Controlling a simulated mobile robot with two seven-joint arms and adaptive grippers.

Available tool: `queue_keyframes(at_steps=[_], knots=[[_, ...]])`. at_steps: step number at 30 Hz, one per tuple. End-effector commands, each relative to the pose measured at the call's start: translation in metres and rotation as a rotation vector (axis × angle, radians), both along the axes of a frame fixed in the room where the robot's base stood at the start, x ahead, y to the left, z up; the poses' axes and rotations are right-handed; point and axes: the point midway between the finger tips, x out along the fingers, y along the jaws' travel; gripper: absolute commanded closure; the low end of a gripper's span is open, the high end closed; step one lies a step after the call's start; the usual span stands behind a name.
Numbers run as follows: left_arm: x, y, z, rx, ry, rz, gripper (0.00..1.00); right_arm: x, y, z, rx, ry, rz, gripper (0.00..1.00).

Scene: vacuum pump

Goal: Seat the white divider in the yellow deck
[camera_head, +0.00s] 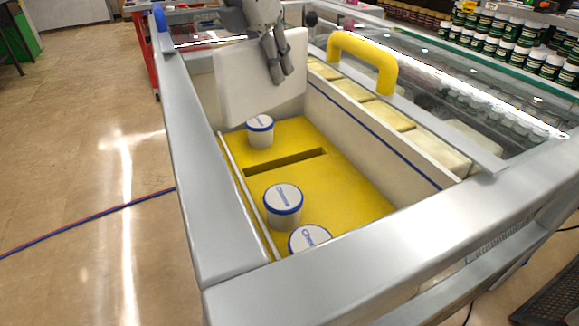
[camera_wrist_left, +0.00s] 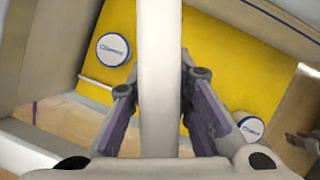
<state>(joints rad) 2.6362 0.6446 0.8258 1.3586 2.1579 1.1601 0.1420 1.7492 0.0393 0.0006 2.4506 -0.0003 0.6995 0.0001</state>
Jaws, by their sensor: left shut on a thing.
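The white divider (camera_head: 240,85) is a flat upright panel at the far end of the bin in the head view. My left gripper (camera_head: 279,70) is shut on its upper right part. In the left wrist view the divider (camera_wrist_left: 160,60) shows edge-on between the fingers. The yellow deck (camera_head: 340,190) lies on the bin floor, with a dark straight slot (camera_head: 286,162) across it. The divider is beyond the slot, apart from it. I cannot tell whether its lower edge touches the deck. My right gripper is not in view.
White cups stand on the deck: one behind the slot (camera_head: 260,131), two in front of it (camera_head: 283,206) (camera_head: 309,240). The bin's metal rim (camera_head: 190,170) surrounds the deck. A yellow handle (camera_head: 362,55) rises above the right side, beside pale blocks.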

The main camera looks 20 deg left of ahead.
Motion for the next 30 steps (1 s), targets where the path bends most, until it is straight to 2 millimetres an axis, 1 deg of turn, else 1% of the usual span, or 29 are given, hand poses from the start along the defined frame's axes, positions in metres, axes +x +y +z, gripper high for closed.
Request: queue_keyframes(at_steps=[2,4,9,12,14,16,22,24,30], knots=[[0.0,-0.001,-0.013,0.001,0.0,-0.003,1.0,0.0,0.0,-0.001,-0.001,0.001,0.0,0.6],[-0.001,0.0,-0.034,0.0,0.001,-0.002,1.0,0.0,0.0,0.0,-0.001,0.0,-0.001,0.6],[-0.001,-0.001,-0.094,0.002,0.002,-0.003,1.0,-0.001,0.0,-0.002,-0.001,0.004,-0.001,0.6],[-0.001,-0.001,-0.122,0.001,0.0,-0.003,1.0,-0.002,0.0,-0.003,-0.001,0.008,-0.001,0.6],[-0.001,-0.001,-0.133,0.0,-0.001,-0.002,1.0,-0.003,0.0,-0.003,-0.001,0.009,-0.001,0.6],[0.003,-0.002,-0.138,0.0,-0.005,-0.001,1.0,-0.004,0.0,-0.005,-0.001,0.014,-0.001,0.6],[0.041,-0.015,-0.141,0.0,0.0,0.0,1.0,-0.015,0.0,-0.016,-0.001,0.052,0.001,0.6],[0.038,-0.013,-0.146,0.002,-0.003,-0.001,1.0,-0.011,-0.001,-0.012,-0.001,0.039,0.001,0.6],[0.038,-0.014,-0.146,0.0,-0.007,0.0,1.0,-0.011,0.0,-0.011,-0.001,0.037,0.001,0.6]])
